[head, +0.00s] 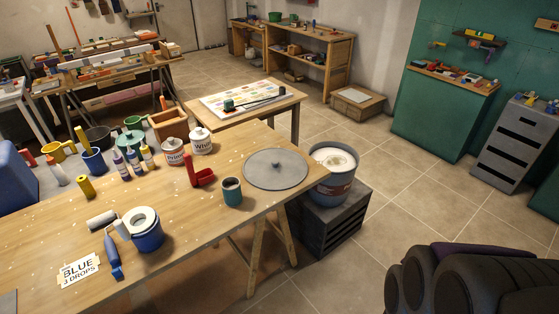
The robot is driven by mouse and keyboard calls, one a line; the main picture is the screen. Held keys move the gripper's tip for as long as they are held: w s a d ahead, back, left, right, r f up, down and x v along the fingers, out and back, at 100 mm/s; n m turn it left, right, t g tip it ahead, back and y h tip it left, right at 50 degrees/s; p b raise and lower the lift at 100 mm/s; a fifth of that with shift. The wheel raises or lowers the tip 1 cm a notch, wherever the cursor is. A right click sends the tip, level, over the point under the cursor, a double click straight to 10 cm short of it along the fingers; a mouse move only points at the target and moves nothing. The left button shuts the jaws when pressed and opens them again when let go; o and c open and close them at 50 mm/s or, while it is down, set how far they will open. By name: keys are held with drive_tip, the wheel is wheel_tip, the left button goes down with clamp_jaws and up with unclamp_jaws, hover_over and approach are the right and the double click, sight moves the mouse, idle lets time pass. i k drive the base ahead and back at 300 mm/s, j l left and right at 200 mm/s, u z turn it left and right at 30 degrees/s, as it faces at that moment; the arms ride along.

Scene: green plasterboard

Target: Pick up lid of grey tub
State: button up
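A flat round grey lid (259,174) with a small dark knob in its middle lies on the right end of the wooden table (200,240), close to the edge. A grey tub (336,189) with no lid on it stands just right of the table, showing a pale whitish content at its top. My gripper is not visible in the head view.
The tub rests on a dark slatted crate (330,225). A dark teal cup (232,194), a red tool (200,176) and two white paint cans stand left of the lid. Black rounded shapes fill the lower right. Tiled floor (390,200) right of the crate is clear.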

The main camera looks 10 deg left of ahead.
sight(271, 169)
drive_tip(key=u, duration=0.5)
drive_tip(key=i+u, duration=0.85)
drive_tip(key=i+l, duration=0.15)
drive_tip(key=i, duration=0.15)
drive_tip(key=i+l, duration=0.1)
drive_tip(key=i, duration=0.25)
